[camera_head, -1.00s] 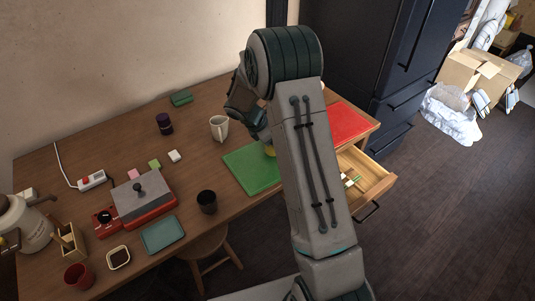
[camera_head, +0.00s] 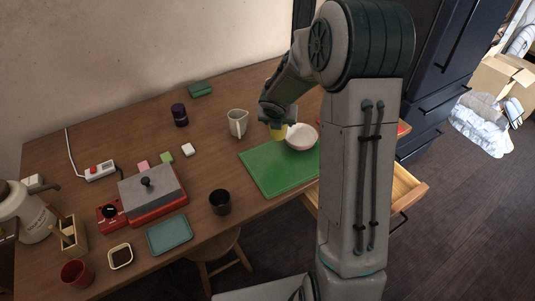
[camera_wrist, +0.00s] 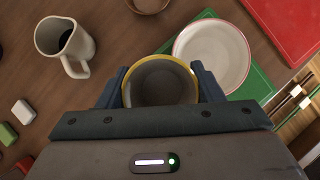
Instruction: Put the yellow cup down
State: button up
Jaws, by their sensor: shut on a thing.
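The yellow cup (camera_head: 277,133) is held in my gripper (camera_head: 277,122) over the far left part of the green board, next to a white bowl. In the wrist view the cup's yellow rim (camera_wrist: 160,60) sits between the two fingers of my gripper (camera_wrist: 160,88), which are shut on its sides. The cup is upright, and its inside looks dark and empty. I cannot tell whether its base touches the surface below.
The white bowl (camera_head: 301,137) stands on the green board (camera_head: 277,175), close to the cup. A cream mug (camera_head: 238,122) stands to the left. A dark cup (camera_head: 220,202) is nearer the front edge. Bare table lies between the mug and the dark cup. A drawer (camera_head: 406,190) stands open.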

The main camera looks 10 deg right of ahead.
jog(key=s+a+f+b, duration=0.1)
jog(key=a, duration=0.1)
jog(key=a+f, duration=0.1)
jog(key=s+a+f+b, duration=0.1)
jog(key=a+f, duration=0.1)
jog(key=shift+s+a+b, duration=0.3)
jog(key=shift+a+b, duration=0.05)
jog(key=shift+f+b, duration=1.1)
jog(key=shift+f, duration=0.8)
jog(key=shift+f, duration=0.1)
jog(key=o, duration=1)
jog(key=shift+o, duration=0.2)
